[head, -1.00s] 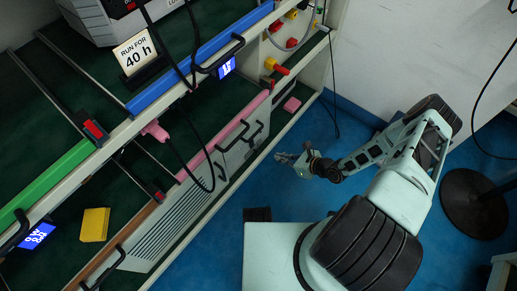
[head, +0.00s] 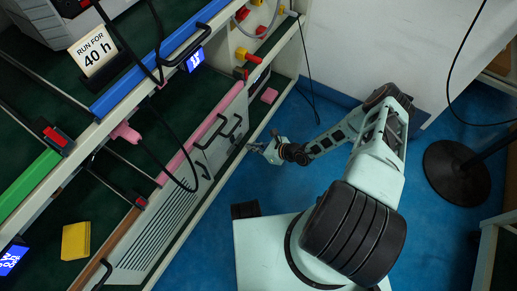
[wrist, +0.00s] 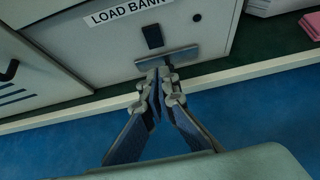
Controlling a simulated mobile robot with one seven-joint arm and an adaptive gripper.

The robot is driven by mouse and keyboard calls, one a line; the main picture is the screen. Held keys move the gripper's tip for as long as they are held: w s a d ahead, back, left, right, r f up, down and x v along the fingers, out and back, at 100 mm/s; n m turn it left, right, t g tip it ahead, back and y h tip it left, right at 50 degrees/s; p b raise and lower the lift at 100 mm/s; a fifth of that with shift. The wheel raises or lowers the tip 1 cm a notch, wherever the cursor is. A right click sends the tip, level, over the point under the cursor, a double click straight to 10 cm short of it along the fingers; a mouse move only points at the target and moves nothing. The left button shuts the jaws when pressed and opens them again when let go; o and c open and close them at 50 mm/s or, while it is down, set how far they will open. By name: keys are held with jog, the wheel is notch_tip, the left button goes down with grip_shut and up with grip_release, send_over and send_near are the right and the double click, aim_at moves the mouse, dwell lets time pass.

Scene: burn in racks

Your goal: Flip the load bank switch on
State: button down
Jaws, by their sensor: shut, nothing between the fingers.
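The load bank is a pale grey box low on the rack in the head view (head: 213,150). Its front panel fills the top of the wrist view (wrist: 95,45), with a cut-off "LOAD BAN" label (wrist: 128,11). Below the label is a small dark switch (wrist: 153,37). Just under it a grey bar (wrist: 167,58) runs across the panel. My gripper (wrist: 159,76) is shut and empty, its fingertips just below the bar; I cannot tell if they touch it. In the head view my gripper (head: 255,147) is at the rack's lower front edge, by the load bank.
Another vented grey unit (head: 160,222) stands to the left on the same shelf. A pink block (head: 269,95) lies to the right of the load bank. A black cable (head: 165,165) hangs in front of the rack. Blue floor is open around my base.

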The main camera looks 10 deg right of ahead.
aim_at(234, 142)
jog(key=shift+w+a+f+b, duration=0.35)
jog(key=shift+w+a, duration=0.3)
jog(key=shift+a, duration=0.2)
jog(key=shift+w+a+f+b, duration=0.35)
jog(key=shift+w+a, duration=0.3)
jog(key=shift+a, duration=0.2)
jog(key=shift+w+a+f+b, duration=0.25)
jog(key=shift+w+a+f, duration=0.1)
jog(key=shift+w+a, duration=0.4)
